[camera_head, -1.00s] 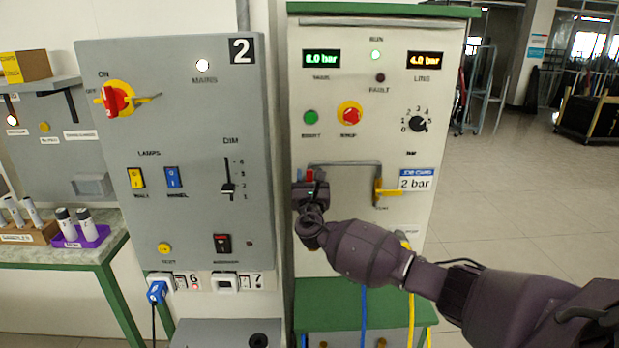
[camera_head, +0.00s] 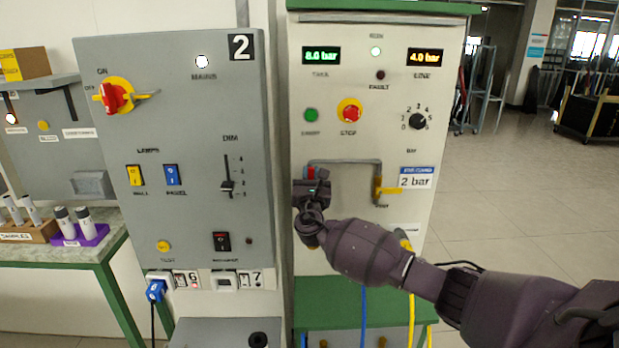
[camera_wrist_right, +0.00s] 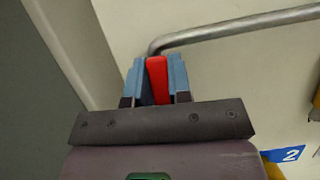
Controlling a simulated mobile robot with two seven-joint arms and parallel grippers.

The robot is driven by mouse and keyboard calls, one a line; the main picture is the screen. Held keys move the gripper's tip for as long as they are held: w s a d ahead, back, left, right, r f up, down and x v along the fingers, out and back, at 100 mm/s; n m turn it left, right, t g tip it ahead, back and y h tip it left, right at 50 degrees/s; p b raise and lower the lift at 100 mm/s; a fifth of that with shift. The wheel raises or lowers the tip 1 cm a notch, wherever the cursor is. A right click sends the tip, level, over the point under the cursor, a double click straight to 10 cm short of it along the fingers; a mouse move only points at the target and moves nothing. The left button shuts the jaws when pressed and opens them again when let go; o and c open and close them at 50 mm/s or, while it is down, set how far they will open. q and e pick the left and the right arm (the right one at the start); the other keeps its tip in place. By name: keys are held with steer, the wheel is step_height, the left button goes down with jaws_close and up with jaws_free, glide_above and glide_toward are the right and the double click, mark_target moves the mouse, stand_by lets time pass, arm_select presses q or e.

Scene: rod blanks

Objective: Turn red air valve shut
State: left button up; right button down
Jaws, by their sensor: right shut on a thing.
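The red air valve handle (camera_wrist_right: 157,80) stands between the blue fingers of my right gripper (camera_wrist_right: 159,82) in the right wrist view. The fingers are shut on it. In the head view a little of the red handle (camera_head: 311,173) shows at the left end of the grey pipe (camera_head: 345,162), on the white cabinet's front. My right gripper (camera_head: 311,185) covers most of the valve there, so the handle's angle is hard to tell. My left gripper is in neither view.
A yellow valve handle (camera_head: 378,188) sits at the pipe's right end, beside a "2 bar" tag (camera_head: 416,178). Displays above read 8.0 bar (camera_head: 321,56) and 4.0 bar (camera_head: 425,57). A grey switch panel (camera_head: 200,120) stands close on the left.

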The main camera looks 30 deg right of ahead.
steer(key=d+f+m+g+h+b, duration=0.1)
steer(key=m+g, duration=0.1)
steer(key=m, duration=0.3)
steer(key=s+d+f+m+g+h+b, duration=0.1)
steer(key=m+g+b, duration=0.1)
steer(key=m, duration=0.4)
steer(key=s+d+f+m+g+h+b, duration=0.1)
steer(key=d+m+g+b, duration=0.1)
steer(key=m, duration=0.4)
steer(key=shift+s+f+g, duration=0.2)
steer(key=shift+f+g, duration=0.15)
steer(key=shift+g, duration=0.25)
steer(key=shift+f+m+g, duration=0.3)
steer(key=shift+f+m, duration=0.15)
steer(key=shift+m, duration=0.75)
steer(key=shift+s+d+f+m+y, duration=0.1)
steer(key=shift+f+m+y, duration=0.25)
steer(key=shift+m, duration=0.55)
steer(key=shift+f, duration=0.1)
steer(key=shift+g, duration=0.3)
steer(key=c, duration=1)
jaws_free()
steer(key=shift+c, duration=0.2)
